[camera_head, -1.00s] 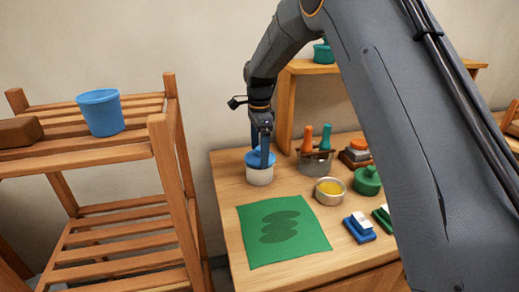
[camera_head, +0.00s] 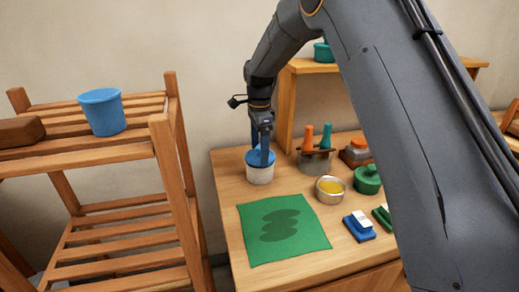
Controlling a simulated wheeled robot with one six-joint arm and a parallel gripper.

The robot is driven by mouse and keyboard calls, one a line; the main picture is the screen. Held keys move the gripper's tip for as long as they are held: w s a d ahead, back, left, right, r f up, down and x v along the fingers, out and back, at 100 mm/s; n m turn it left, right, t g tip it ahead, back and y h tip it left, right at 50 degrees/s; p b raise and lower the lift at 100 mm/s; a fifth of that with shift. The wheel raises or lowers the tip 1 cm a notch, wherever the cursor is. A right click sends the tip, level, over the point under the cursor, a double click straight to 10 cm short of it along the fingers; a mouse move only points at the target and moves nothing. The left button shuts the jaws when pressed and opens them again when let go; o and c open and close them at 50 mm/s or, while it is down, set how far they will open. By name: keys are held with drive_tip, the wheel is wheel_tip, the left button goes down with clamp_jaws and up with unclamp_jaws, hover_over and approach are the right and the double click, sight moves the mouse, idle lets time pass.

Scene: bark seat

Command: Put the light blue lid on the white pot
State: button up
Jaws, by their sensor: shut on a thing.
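The white pot (camera_head: 260,174) stands upright near the left back edge of the wooden table. The light blue lid (camera_head: 254,158) is on top of the pot's rim and looks roughly level. My gripper (camera_head: 260,155) points down over the pot and is shut on the lid, with its blue fingers around the lid's middle. The fingers and arm partly cover the lid, so I cannot tell whether it is fully seated.
A green mat (camera_head: 283,228) lies in front of the pot. To the right are a grey holder (camera_head: 314,161) with orange and teal handles, a bowl with yellow contents (camera_head: 330,190) and a green lidded pot (camera_head: 367,180). A wooden rack (camera_head: 110,200) with a blue bucket (camera_head: 102,112) stands left.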

drive_tip(key=shift+f, duration=0.55)
drive_tip(key=o, duration=1)
drive_tip(key=shift+r, duration=0.1)
drive_tip(key=shift+r+p, duration=1.95)
drive_tip(key=shift+r, duration=1.45)
drive_tip(key=s+d+f+n, duration=0.1)
drive_tip(key=s+d+n, duration=0.4)
drive_tip(key=s, duration=0.6)
drive_tip(key=s+d+f+n+t+b, duration=0.1)
drive_tip(key=s+d+f+n, duration=0.1)
drive_tip(key=s+d+n, duration=0.3)
drive_tip(key=s+d+f+n, duration=0.1)
drive_tip(key=s+d+n, duration=0.3)
drive_tip(key=s+d, duration=0.6)
drive_tip(key=shift+s+d+f+n, duration=0.1)
drive_tip(key=shift+s+n, duration=0.1)
drive_tip(key=shift+s, duration=1.5)
drive_tip(key=shift+s+f+n, duration=0.1)
drive_tip(key=shift+s+n, duration=0.1)
drive_tip(key=shift+s, duration=1.5)
